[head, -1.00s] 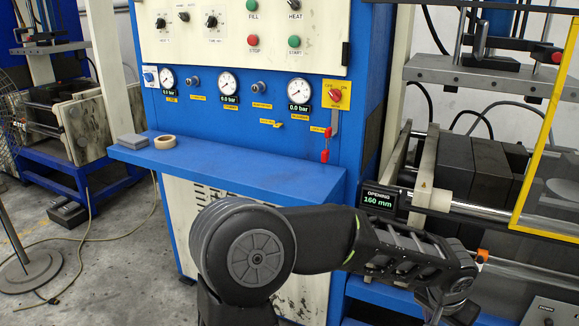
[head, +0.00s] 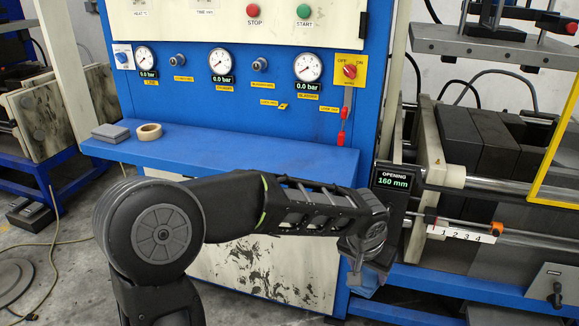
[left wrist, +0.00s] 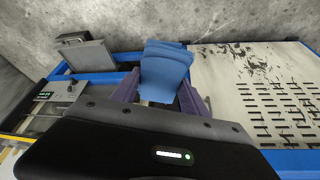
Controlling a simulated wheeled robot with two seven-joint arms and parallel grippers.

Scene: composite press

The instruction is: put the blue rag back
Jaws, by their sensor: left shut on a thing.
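The blue rag (left wrist: 166,68) is in the left wrist view, folded and held between the two purple-grey fingers of my left gripper (left wrist: 158,92). My left gripper (head: 366,272) is shut on it. In the head view the rag (head: 362,287) shows as a small blue patch hanging below the gripper, partly hidden by it. The gripper is in front of the press frame's lower blue rail, below the "OPENING 160 mm" display (head: 392,180). My right gripper is in neither view.
A blue shelf (head: 220,148) bears a grey block (head: 111,132) and a tape roll (head: 149,131). Rods and a numbered scale (head: 462,234) are right of the gripper. A grey box (left wrist: 88,53) is left of the rag in the wrist view. A cable lies on the floor.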

